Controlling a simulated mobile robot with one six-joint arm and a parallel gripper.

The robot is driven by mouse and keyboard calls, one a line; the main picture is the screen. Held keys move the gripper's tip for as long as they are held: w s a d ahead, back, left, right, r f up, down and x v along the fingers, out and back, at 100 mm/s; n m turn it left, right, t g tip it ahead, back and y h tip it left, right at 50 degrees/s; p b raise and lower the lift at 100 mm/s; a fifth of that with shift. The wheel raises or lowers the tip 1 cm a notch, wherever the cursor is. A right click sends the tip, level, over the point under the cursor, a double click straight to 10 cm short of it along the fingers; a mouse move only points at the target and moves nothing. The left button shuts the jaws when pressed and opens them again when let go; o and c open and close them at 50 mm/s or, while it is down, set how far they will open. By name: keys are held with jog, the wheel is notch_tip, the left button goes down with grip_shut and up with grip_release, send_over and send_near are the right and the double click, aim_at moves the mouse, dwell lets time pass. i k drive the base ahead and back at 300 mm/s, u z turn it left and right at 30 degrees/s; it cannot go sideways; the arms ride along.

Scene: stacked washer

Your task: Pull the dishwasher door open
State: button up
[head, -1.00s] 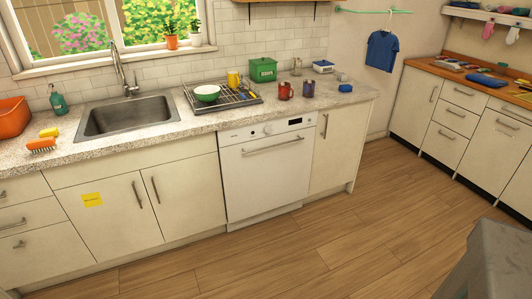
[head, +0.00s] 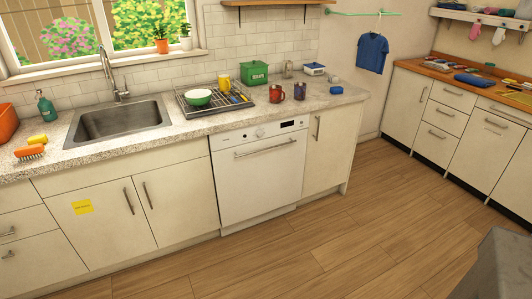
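The dishwasher (head: 258,178) is white and built in under the counter, to the right of the sink cabinet. Its door is shut and flush with the cabinets. A bar handle (head: 265,149) runs across the upper part of the door, below a control strip (head: 268,132) with a knob and a dark display. My gripper is not in view. A grey, blurred shape at the lower right corner may be part of my own body.
Wooden floor (head: 300,252) in front of the dishwasher is clear. The counter above holds a sink (head: 117,120), a dish rack (head: 214,101) with a green bowl, and mugs. Cabinets with a wooden top (head: 425,72) stand along the right wall.

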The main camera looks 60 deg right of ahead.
aim_at(254, 178)
jog(key=i, duration=0.9)
jog(key=u, duration=0.15)
jog(key=k, duration=0.95)
jog(key=z, duration=0.15)
jog(key=i, duration=0.65)
